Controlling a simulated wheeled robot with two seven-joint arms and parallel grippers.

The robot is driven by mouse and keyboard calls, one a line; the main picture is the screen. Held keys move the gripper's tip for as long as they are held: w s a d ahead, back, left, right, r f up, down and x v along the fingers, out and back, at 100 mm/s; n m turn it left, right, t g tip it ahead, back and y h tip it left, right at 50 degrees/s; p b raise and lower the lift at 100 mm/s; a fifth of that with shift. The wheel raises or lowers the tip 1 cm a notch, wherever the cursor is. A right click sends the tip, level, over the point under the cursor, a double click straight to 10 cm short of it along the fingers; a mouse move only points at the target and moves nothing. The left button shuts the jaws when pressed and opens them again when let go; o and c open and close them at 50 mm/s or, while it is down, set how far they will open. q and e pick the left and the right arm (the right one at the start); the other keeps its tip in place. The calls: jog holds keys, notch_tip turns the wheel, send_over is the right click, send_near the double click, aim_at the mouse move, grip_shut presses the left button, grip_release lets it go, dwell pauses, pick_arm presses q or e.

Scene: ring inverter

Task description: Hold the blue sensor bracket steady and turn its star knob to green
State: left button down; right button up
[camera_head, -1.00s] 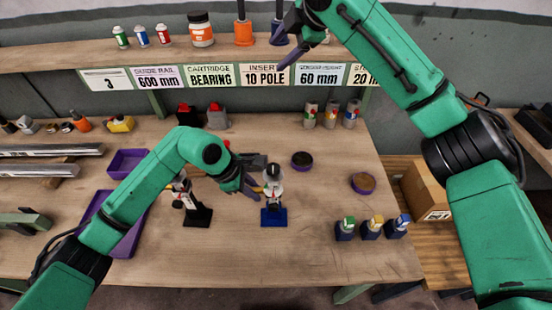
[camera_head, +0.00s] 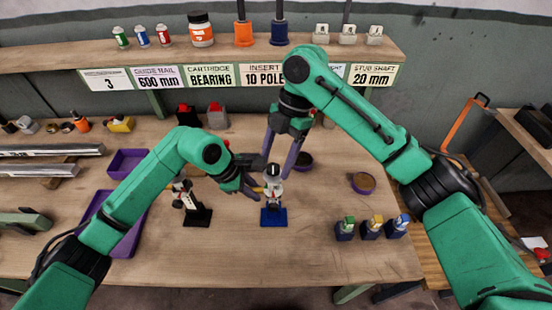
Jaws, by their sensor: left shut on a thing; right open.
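The blue sensor bracket stands on the middle of the bench; its blue base (camera_head: 274,216) is flat on the wood and its white upper body (camera_head: 273,187) is upright. A dark knob (camera_head: 274,171) sits at its top; its star shape and any green mark are too small to tell. My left gripper (camera_head: 256,191) is shut on the bracket's upper body from the left. My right gripper (camera_head: 277,168) points down over the bracket's top with its purple fingers spread open, one on each side. Whether the fingers touch the knob cannot be told.
A similar bracket on a black base (camera_head: 198,217) stands to the left. Purple trays (camera_head: 128,163) lie further left. A round purple dish (camera_head: 362,183) and another dark one (camera_head: 304,161) lie behind. The front bench is clear.

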grip_shut()
jog(key=shift+m, duration=0.3)
jog(key=m, duration=0.1)
jog(key=m+t, duration=0.1)
jog(key=m, duration=0.1)
jog(key=shift+s+d+f+y, duration=0.1)
jog(key=shift+s+y, duration=0.1)
jog(key=shift+y, duration=0.2)
jog(key=m+t, duration=0.1)
jog(key=m, duration=0.1)
jog(key=m+t, duration=0.1)
jog(key=m, duration=0.2)
jog(key=shift+s+y, duration=0.15)
jog(key=shift+y, duration=0.15)
jog(key=m+t, duration=0.1)
jog(key=m, duration=0.3)
jog(key=shift+s+t, duration=0.15)
jog(key=shift+t, duration=0.25)
jog(key=shift+s+m+t+h, duration=0.1)
jog(key=shift+m+t+h, duration=0.2)
jog(key=shift+m, duration=0.75)
jog(key=shift+s+m+t+h, duration=0.1)
jog(key=shift+m+t+h, duration=0.2)
jog(key=shift+m, duration=0.75)
